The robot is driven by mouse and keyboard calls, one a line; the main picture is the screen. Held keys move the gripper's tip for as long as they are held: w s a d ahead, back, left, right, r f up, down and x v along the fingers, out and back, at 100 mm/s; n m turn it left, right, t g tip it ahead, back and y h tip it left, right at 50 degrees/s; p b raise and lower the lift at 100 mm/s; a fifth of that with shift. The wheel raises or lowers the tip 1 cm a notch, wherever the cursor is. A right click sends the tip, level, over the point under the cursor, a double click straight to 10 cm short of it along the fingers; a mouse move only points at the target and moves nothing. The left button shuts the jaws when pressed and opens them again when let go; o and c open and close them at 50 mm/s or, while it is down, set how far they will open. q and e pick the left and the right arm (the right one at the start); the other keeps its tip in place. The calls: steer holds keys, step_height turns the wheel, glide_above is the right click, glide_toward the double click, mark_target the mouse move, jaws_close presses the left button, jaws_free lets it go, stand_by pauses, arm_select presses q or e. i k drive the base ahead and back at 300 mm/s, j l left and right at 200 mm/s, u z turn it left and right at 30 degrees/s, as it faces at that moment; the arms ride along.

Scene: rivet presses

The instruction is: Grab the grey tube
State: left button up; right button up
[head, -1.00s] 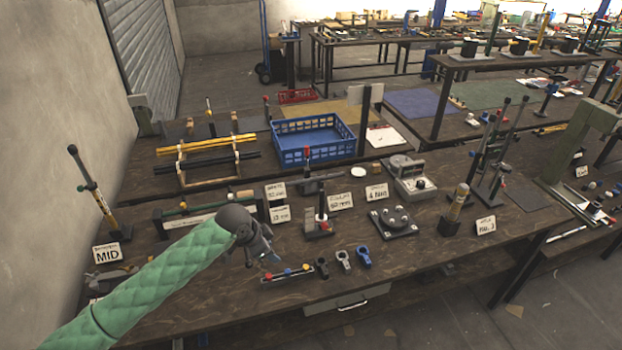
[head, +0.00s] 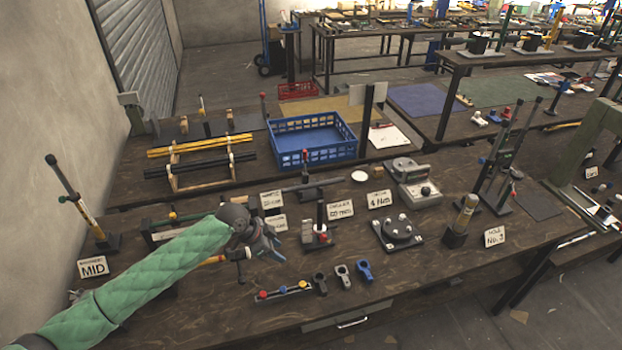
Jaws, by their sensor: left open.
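A dark grey bar, which looks like the grey tube (head: 322,184), lies roughly level across a small stand in the middle of the bench, behind the small red-topped press (head: 319,232). Longer yellow tubes (head: 200,146) and black tubes (head: 201,166) lie on a wooden rack at the back left. My left gripper (head: 272,244) is open over the bench, in front of and to the left of the grey bar and apart from it. Its fingers are small and partly hidden by its own body. My right gripper is not in view.
A blue crate (head: 312,142) stands behind the grey bar. Three clamps (head: 342,275) and a strip with coloured knobs (head: 283,290) lie near the front edge. An upright press (head: 85,212) stands at the left.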

mark_target(324, 183)
steer(key=i+l, duration=0.2)
steer(key=i, duration=0.35)
steer(key=i+l, duration=0.15)
steer(key=i, duration=0.45)
